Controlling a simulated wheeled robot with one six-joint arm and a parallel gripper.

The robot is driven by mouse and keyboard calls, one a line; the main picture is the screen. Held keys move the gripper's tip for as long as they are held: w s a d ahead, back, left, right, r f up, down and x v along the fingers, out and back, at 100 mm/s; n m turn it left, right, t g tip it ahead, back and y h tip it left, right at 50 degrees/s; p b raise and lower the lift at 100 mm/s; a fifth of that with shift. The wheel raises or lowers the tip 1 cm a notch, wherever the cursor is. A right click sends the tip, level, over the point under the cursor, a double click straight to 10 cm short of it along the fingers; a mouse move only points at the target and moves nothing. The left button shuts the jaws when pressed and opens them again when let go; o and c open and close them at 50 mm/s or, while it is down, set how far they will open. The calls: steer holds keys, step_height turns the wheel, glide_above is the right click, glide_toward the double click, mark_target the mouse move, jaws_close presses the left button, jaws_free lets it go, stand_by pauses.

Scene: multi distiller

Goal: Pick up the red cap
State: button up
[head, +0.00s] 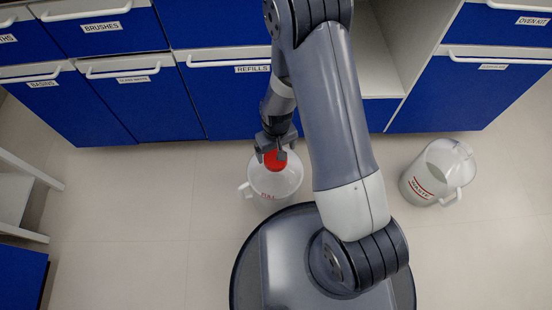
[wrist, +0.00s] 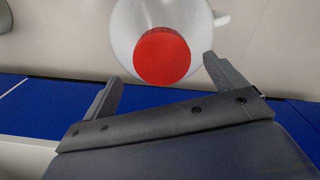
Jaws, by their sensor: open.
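The red cap (head: 275,159) is a round disc on top of a white jug (head: 284,182) with a side handle, which stands on the floor. In the wrist view the red cap (wrist: 162,55) lies at the upper middle, over the white jug (wrist: 125,22). My gripper (head: 274,147) is above the jug, at the cap's far side in the head view. In the wrist view my gripper (wrist: 160,75) is open, with one finger to the left of the cap and one to the right. Nothing is held between the fingers. Whether a finger touches the cap cannot be told.
A second white jug (head: 438,172) labelled waste stands on the floor to the right. Blue cabinets with labelled drawers (head: 112,37) run along the back. A white shelf frame (head: 20,200) stands at the left. The floor (head: 130,205) left of the jug is clear.

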mark_target(275, 157)
step_height(275, 157, down, 4)
steer(key=shift+a+f+b, duration=0.15)
steer(key=shift+f+b, duration=0.05)
steer(key=shift+b, duration=0.6)
steer(key=shift+r, duration=0.1)
steer(key=c, duration=0.9)
